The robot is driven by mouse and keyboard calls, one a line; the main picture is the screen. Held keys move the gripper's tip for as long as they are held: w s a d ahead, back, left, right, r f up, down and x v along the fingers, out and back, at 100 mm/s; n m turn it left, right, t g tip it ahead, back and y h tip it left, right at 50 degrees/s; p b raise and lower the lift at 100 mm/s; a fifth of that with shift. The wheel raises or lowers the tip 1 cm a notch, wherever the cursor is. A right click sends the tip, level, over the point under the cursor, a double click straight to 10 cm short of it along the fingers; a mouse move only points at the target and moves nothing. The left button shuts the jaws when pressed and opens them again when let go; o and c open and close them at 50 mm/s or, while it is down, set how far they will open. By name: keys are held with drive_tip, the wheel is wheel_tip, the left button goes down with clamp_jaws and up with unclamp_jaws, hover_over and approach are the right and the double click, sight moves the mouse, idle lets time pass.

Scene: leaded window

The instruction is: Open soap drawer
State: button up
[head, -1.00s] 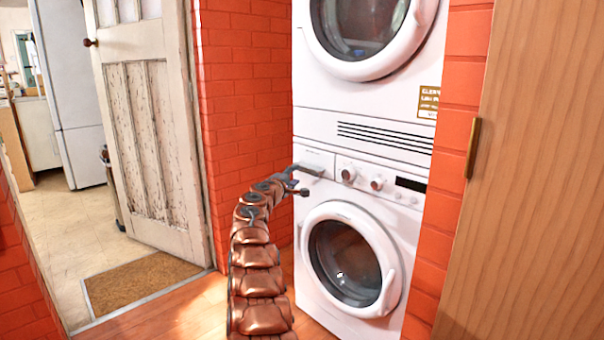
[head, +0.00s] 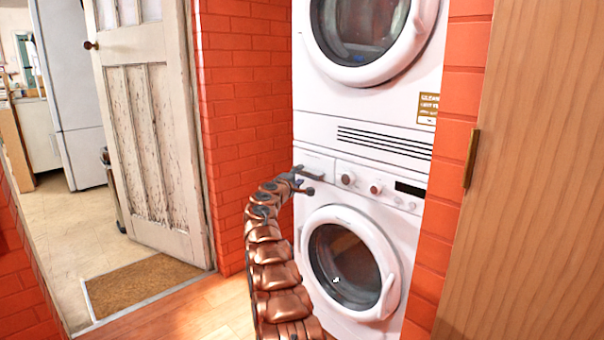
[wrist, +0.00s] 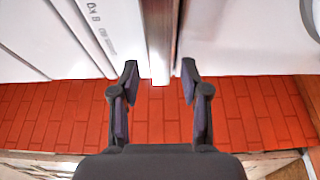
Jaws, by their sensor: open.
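The soap drawer (head: 312,161) is the white panel at the upper left of the lower washing machine (head: 322,212). It looks shut, and my gripper partly hides its lower edge. My gripper (head: 314,184) is open in front of it. In the wrist view, my gripper (wrist: 159,76) has its two fingers spread with nothing clasped. A grey-brown bar (wrist: 161,35), apparently the drawer's handle, runs up the picture between and beyond the fingertips. White panels with printed text (wrist: 98,22) lie left of it. I cannot tell whether the fingertips reach around the bar.
The machine's round door (head: 350,262) is below the drawer, and control knobs (head: 348,179) are to its right. A second machine (head: 368,100) is stacked above. A brick wall (head: 247,100) stands on the left and a wooden cabinet (head: 530,170) on the right.

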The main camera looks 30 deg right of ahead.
sight(302, 173)
drive_tip(key=shift+w+d, duration=0.1)
drive_tip(key=shift+d, duration=0.15)
drive_tip(key=shift+w+d+r+p, duration=0.1)
drive_tip(key=shift+w+r+p, duration=0.15)
drive_tip(key=shift+p, duration=0.75)
drive_tip(key=shift+w+d+p, duration=0.15)
drive_tip(key=shift+p, duration=0.65)
drive_tip(key=p, duration=0.3)
drive_tip(key=shift+w+d+r, duration=0.15)
drive_tip(key=shift+w+d, duration=0.1)
drive_tip(key=p, duration=0.2)
drive_tip(key=shift+w+d+p, duration=0.1)
drive_tip(key=shift+d+p, duration=0.15)
drive_tip(key=shift+p, duration=0.15)
drive_tip(key=shift+d+f+p, duration=0.15)
drive_tip(key=shift+f+p, duration=0.05)
drive_tip(key=shift+p, duration=0.55)
drive_tip(key=shift+d+f+p, duration=0.1)
drive_tip(key=shift+f+p, duration=0.15)
drive_tip(key=shift+p, duration=0.4)
